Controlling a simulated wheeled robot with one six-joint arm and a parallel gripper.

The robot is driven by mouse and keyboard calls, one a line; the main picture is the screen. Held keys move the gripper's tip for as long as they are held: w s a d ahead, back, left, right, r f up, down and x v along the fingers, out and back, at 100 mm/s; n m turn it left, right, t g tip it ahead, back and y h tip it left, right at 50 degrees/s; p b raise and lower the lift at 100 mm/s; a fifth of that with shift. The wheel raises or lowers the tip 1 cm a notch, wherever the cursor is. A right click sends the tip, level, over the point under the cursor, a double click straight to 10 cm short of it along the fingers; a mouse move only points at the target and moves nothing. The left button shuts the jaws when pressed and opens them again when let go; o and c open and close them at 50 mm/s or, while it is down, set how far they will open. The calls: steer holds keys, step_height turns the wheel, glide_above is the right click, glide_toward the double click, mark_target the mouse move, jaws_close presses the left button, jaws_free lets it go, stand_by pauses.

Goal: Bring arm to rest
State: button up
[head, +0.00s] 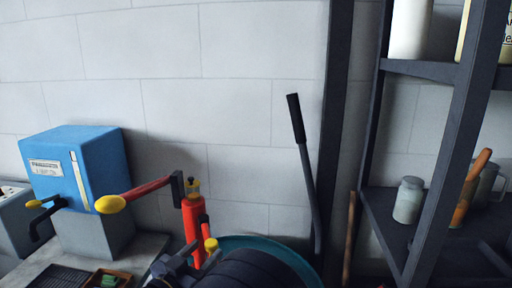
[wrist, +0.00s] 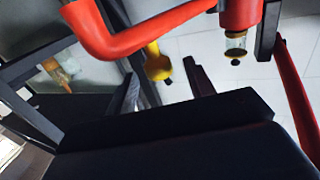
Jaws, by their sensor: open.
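My gripper (wrist: 164,84) is open in the wrist view, its two dark fingers apart. A yellow knob (wrist: 157,65) shows in the gap between the fingertips; I cannot tell whether it touches them. A bent red bar (wrist: 115,38) and a red cylinder (wrist: 240,14) with a small glass piece below it fill the top of that view. In the head view, a red lever with a yellow end (head: 112,204) stands out left from an upright red cylinder (head: 193,230). My dark arm reaches up from the bottom edge beside it and hides what lies behind.
A blue box (head: 80,165) with a yellow-handled crank stands at left. A teal round rim (head: 262,242) shows behind my arm. A black-gripped lever (head: 303,150) leans by a dark post. A dark shelf (head: 385,222) with jars (head: 408,200) stands right.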

mark_target(215, 240)
steer(key=p+x, duration=0.1)
steer(key=x, duration=0.4)
steer(key=shift+w+d+r, duration=0.1)
steer(key=shift+w+d, duration=0.1)
steer(key=shift+w, duration=0.05)
steer(key=shift+w+d+n+t+y+b, duration=0.2)
steer(key=shift+d+n+t+y+b, duration=0.2)
steer(key=shift+d+n+y+b, duration=0.4)
steer(key=shift+a, duration=0.2)
